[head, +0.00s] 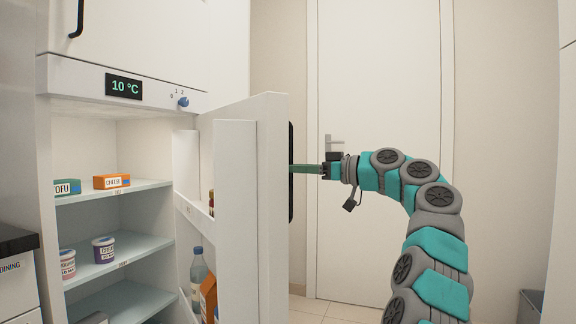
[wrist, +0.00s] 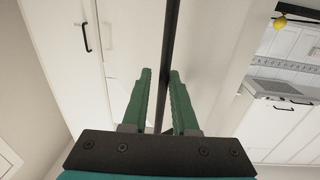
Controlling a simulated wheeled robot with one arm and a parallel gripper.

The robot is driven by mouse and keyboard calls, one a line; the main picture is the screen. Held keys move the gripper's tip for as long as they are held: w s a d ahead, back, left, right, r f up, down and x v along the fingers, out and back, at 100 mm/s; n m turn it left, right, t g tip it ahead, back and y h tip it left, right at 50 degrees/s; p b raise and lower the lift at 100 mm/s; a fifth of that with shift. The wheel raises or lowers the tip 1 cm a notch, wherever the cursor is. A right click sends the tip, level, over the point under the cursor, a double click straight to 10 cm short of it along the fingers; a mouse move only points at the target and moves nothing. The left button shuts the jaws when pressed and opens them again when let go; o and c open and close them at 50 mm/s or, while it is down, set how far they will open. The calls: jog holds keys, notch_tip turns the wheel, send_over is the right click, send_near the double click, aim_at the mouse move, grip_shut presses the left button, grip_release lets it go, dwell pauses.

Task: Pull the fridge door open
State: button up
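The fridge door (head: 249,205) stands part-way open in the head view, swung out towards me, with the lit interior showing to its left. Its long black upright handle (head: 291,172) is on the door's right face. My gripper (head: 294,168) reaches to the handle from the right. In the wrist view, the green fingers of my gripper (wrist: 161,72) stand apart on either side of the dark handle bar (wrist: 168,45), with a gap showing beside the bar. The fridge (head: 75,75) has a 10 °C display.
Shelves hold an orange cheese box (head: 112,181), a tofu box (head: 67,187) and tubs (head: 104,249). A bottle (head: 198,271) stands in the door rack. A white room door (head: 378,235) is behind my arm. A dark counter (head: 17,240) is at far left.

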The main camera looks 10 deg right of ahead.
jog(key=w+d+p, duration=0.1)
jog(key=d+p, duration=0.4)
jog(key=d, duration=0.1)
jog(key=shift+w+d+p, duration=0.2)
jog(key=shift+d+p, duration=0.15)
jog(key=shift+p, duration=0.05)
jog(key=shift+c, duration=0.3)
dwell(0.4)
